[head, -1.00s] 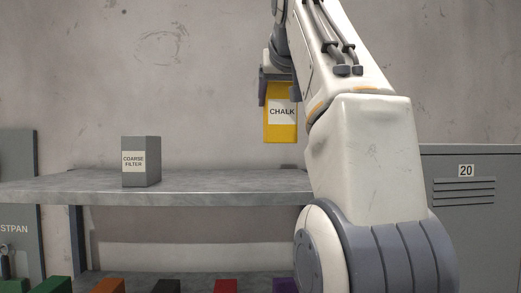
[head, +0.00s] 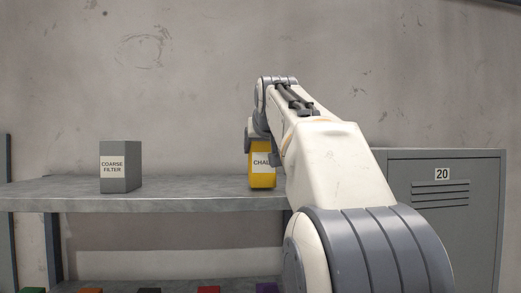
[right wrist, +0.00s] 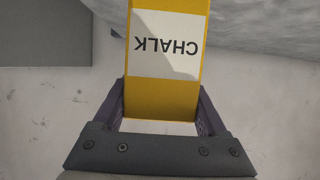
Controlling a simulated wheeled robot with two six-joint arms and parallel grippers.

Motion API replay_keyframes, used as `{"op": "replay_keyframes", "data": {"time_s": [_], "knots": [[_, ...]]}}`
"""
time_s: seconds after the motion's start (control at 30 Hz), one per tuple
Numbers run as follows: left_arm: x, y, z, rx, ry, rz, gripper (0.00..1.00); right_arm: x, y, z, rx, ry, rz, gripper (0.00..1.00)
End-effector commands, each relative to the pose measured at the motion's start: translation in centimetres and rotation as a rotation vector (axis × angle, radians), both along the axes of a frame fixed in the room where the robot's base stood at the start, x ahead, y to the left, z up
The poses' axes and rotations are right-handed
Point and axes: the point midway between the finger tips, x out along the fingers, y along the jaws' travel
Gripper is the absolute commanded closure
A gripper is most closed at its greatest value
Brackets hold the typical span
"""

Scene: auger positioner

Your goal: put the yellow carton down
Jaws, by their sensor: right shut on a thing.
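The yellow carton (head: 262,178), labelled CHALK, is upright in the head view at the grey shelf top (head: 200,194), near its right visible part. Its base is at the level of the shelf surface; I cannot tell whether it touches. My right gripper (head: 262,148) is shut on the carton's upper part, partly hidden by my own arm. In the right wrist view the carton (right wrist: 167,85) sits between the two fingers (right wrist: 162,105), its label upside down. My left gripper is not in view.
A grey COARSE FILTER box (head: 120,168) stands on the shelf to the left, with clear shelf between it and the carton. A grey locker marked 20 (head: 445,215) stands at the right. Several coloured items, including a red one (head: 208,290), show along the bottom edge.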

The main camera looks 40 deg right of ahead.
Motion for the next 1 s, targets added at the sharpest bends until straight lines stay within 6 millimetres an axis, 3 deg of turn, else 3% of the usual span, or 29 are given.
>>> {"op": "replay_keyframes", "data": {"time_s": [0.47,0.5,0.57,0.9,1.0], "knots": [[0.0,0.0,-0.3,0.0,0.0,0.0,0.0,0.0,0.1,-0.8,-0.002,-0.002,0.0,1.0],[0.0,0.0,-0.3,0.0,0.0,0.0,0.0,0.0,0.0,-0.9,-0.001,0.0,0.0,0.21],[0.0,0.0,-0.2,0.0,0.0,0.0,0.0,0.0,0.0,-0.8,-0.001,0.0,0.0,0.0],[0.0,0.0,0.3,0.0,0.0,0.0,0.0,0.0,0.0,-0.2,-0.001,0.0,0.0,0.0],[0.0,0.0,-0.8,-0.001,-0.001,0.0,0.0,-1.1,0.7,-0.1,-0.003,-0.004,0.0,0.0]]}}
